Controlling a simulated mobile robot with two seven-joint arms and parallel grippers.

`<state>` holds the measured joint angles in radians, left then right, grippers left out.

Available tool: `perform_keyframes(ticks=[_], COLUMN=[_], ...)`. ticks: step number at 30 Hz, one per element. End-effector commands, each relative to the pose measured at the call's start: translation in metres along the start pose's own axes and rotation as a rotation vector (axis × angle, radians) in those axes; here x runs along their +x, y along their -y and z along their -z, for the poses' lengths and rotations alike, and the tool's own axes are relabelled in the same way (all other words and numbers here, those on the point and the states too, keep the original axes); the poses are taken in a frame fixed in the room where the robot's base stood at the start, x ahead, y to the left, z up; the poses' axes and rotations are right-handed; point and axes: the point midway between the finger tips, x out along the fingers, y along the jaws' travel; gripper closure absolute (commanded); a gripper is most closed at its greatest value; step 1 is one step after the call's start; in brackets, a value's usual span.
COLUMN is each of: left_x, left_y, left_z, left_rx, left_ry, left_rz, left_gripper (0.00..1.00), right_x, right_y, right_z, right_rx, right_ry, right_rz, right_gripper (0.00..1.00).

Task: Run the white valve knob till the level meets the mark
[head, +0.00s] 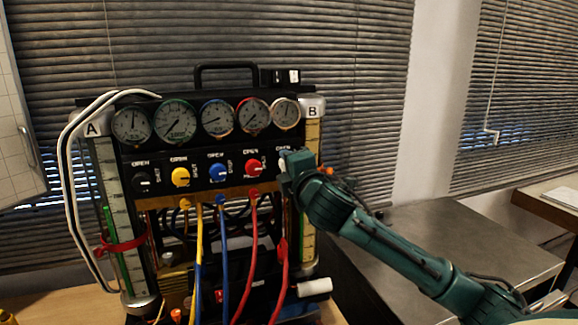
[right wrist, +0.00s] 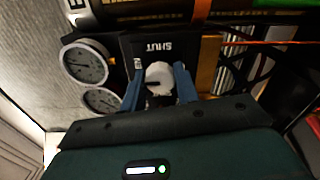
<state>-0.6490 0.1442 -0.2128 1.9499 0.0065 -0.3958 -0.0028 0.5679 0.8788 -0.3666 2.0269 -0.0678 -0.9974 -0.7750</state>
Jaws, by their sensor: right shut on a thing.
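The white valve knob (right wrist: 158,76) sits between the two blue fingers of my right gripper (right wrist: 159,88) in the right wrist view. The gripper is shut on it, and a dark pointer line shows on its face. In the head view my right gripper (head: 286,163) covers most of the knob at the right end of the panel. In the right wrist view an orange mark (right wrist: 203,9) crosses the dark tube at the top edge. Green fluid (right wrist: 275,4) shows farther right in the tube, apart from the mark. My left gripper is not in view.
Yellow (head: 180,177), blue (head: 218,172) and red (head: 253,167) knobs line the panel, with several gauges above. Tube A (head: 113,235) at the left has green fluid and a red band. Hoses hang below. A metal table (head: 470,245) stands at right.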

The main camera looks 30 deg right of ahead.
Motion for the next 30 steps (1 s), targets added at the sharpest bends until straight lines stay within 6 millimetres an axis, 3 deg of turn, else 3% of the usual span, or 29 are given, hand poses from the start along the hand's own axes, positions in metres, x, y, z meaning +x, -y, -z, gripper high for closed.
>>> perform_keyframes(ticks=[11, 12, 18, 30], left_x=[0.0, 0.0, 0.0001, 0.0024], left_y=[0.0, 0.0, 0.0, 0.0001], left_z=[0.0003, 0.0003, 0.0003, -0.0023], left_rx=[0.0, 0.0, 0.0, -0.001], left_ry=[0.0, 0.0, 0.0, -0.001], left_rz=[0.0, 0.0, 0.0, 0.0], left_gripper=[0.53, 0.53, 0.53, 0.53], right_x=[-0.0001, -0.0001, 0.0, -0.0089], right_y=[-0.001, -0.0009, -0.0006, 0.0015], right_z=[-0.0001, -0.0001, 0.0, 0.0], right_rx=[-0.006, -0.006, -0.004, -0.004], right_ry=[0.0, 0.0, 0.0, 0.0], right_rz=[-0.003, -0.003, -0.002, 0.0], right_gripper=[0.92, 0.66, 0.5, 0.48])
